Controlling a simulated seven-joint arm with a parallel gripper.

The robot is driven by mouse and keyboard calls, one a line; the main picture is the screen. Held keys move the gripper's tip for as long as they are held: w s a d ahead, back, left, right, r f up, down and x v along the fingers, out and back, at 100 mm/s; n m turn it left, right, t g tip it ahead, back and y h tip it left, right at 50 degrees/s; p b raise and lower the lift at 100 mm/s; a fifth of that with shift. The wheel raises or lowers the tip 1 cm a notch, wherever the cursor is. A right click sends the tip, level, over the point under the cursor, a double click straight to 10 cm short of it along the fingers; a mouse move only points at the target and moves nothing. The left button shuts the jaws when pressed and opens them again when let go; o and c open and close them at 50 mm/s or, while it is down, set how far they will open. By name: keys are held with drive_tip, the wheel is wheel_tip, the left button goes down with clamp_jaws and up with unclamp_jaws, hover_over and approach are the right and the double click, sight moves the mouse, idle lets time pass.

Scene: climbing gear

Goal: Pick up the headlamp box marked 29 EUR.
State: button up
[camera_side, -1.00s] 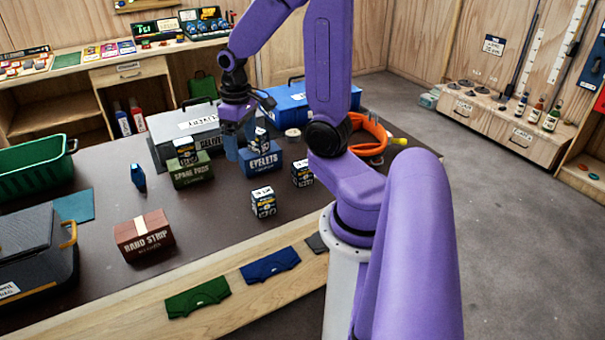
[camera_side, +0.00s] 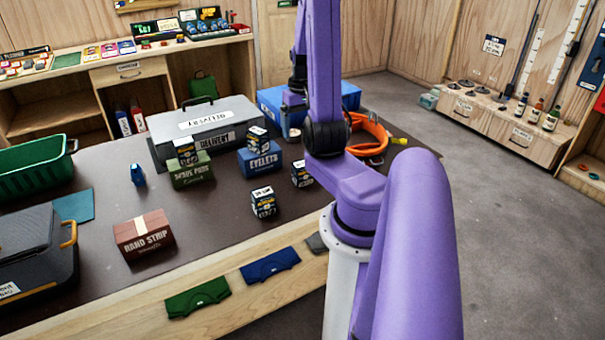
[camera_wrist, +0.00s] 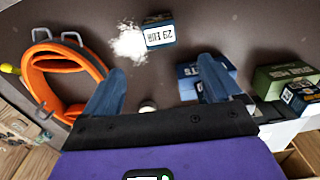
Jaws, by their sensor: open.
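In the wrist view a small box marked 29 EUR (camera_wrist: 159,33) lies on the dark table, label readable, beside a patch of white powder (camera_wrist: 129,43). My gripper (camera_wrist: 160,65) is open and empty; its two blue fingers are spread, with the box beyond their tips. By its position, this seems to be the small box (camera_side: 302,174) right of the blue EYELETS box in the side view, where its price cannot be read. Similar small boxes sit on the EYELETS box (camera_side: 258,138), on the green SPARE PODS box (camera_side: 186,152) and on the table (camera_side: 264,202). My gripper is mostly hidden behind my arm in the side view.
An orange loop with metal clips (camera_wrist: 65,80) lies left in the wrist view. The EYELETS box (camera_side: 260,161), SPARE PODS box (camera_side: 191,172) and grey DELIVERY case (camera_side: 204,128) stand close together. A RAND STRIP box (camera_side: 144,236) stands at front left, with bare table around it.

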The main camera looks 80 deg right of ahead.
sight(302, 164)
wheel_tip(302, 164, down, 11)
drive_tip(key=shift+f, duration=0.15)
drive_tip(key=shift+s+a+f, duration=0.1)
drive_tip(key=shift+a+f, duration=0.1)
drive_tip(key=shift+f, duration=0.7)
drive_tip(key=shift+s+a+f, duration=0.1)
drive_tip(key=shift+a+f, duration=0.05)
drive_tip(key=shift+f, duration=0.7)
drive_tip(key=shift+d+f, duration=0.1)
drive_tip(key=shift+f, duration=0.8)
drive_tip(key=c, duration=1.1)
